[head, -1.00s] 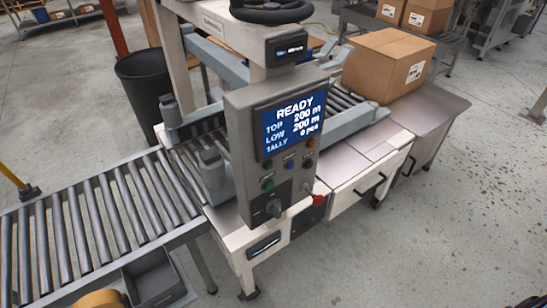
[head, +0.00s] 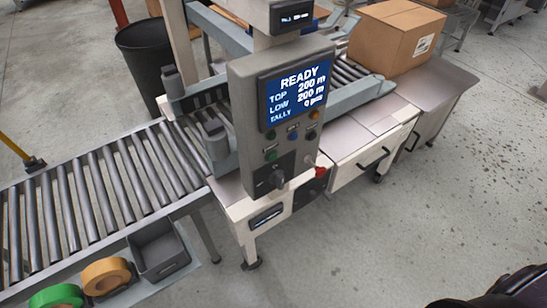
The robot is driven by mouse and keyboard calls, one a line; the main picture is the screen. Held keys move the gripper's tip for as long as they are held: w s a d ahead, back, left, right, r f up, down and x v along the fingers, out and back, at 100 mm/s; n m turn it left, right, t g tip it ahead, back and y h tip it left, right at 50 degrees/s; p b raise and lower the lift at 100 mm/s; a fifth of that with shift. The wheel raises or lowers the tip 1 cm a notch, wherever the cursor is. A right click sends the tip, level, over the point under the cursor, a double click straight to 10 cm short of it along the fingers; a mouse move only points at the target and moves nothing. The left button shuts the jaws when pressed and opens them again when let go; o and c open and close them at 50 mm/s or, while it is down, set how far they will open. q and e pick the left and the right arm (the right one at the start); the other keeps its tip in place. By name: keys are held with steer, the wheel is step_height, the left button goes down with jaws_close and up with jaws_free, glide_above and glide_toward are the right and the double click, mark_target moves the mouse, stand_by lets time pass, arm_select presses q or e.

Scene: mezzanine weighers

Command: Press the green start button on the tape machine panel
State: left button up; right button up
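The tape machine panel (head: 240,110) is a grey upright box in the middle of the head view. Its blue screen (head: 297,97) reads READY, TOP 200 m, LOW 200 m and TALLY 0 pcs. Below the screen are several small round buttons. A green button (head: 271,156) is at the lower left of the group, above a dark rotary knob (head: 274,180). The labels are too small to read. Neither gripper shows. A dark part (head: 518,290) at the bottom right corner seems to be my arm, well away from the panel.
A roller conveyor (head: 84,199) runs left of the machine, with green (head: 56,297) and tan (head: 106,276) tape rolls and a grey bin (head: 158,250) at its near side. A cardboard box (head: 388,38) sits behind right. The floor (head: 440,200) at right is clear.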

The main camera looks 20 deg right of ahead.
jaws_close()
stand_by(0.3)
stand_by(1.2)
